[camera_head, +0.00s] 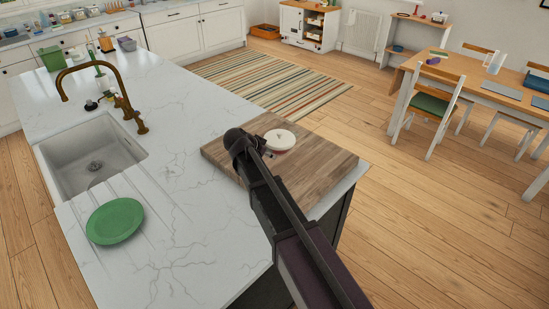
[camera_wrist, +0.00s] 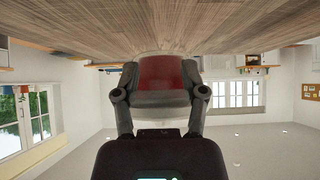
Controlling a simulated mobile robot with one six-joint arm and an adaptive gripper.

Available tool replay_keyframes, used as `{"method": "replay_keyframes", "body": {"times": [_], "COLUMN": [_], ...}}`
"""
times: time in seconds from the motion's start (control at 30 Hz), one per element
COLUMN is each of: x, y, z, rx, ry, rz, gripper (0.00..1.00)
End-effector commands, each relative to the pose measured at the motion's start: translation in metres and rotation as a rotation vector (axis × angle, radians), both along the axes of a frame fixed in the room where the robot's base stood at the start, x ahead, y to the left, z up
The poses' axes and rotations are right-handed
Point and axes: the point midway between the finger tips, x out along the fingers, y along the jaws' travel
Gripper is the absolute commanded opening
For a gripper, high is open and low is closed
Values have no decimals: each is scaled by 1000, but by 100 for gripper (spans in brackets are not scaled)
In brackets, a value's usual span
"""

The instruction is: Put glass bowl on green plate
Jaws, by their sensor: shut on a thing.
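A green plate (camera_head: 115,220) lies flat and bare on the white counter, right of the sink's front corner. My gripper (camera_wrist: 158,92) is low over the wooden board at the counter's right end, its fingers closed together on a thing. A faint pale, see-through edge shows just past the fingertips; I take it for the glass bowl, but its outline is hard to make out. A red surface shows between the fingers.
The sink (camera_head: 90,160) and brass tap (camera_head: 125,105) are at the left. The counter between board and plate is clear.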

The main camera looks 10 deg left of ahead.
Motion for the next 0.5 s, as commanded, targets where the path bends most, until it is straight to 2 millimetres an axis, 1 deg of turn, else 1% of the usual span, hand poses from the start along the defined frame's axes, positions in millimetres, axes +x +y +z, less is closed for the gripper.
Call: {"method": "replay_keyframes", "body": {"times": [0.03, 0.2, 0.5], "x": [8, 18, 19], "y": [-3, -8, -9], "z": [-1, -2, -2], "rx": [-1, -1, -2], "ry": [-1, 0, 0], "rz": [-1, 1, 1], "gripper": [0, 0, 0]}}
